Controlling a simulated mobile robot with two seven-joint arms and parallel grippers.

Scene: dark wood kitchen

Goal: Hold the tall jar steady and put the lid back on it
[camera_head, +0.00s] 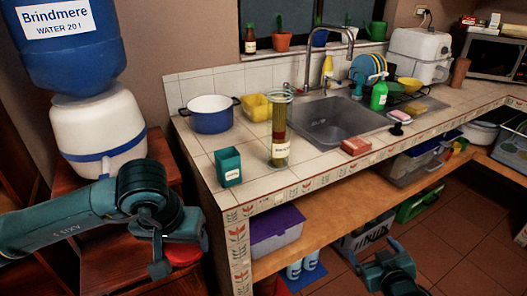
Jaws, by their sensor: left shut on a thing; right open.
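The tall jar (280,132) is a clear glass cylinder with a pale label near its base and yellowish contents. It stands upright on the tiled counter, left of the sink, with no gripper touching it. My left gripper (178,258) is in front of the counter's left end, over the dark red wooden furniture. It is shut on a red round thing that looks like the lid (186,251), partly hidden by the fingers. My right gripper (378,262) is open and empty, low in front of the counter and well below the jar.
A yellow container (256,106) is behind the jar. A reddish block (356,146) lies by the sink (340,120). The counter in front of the jar is clear.

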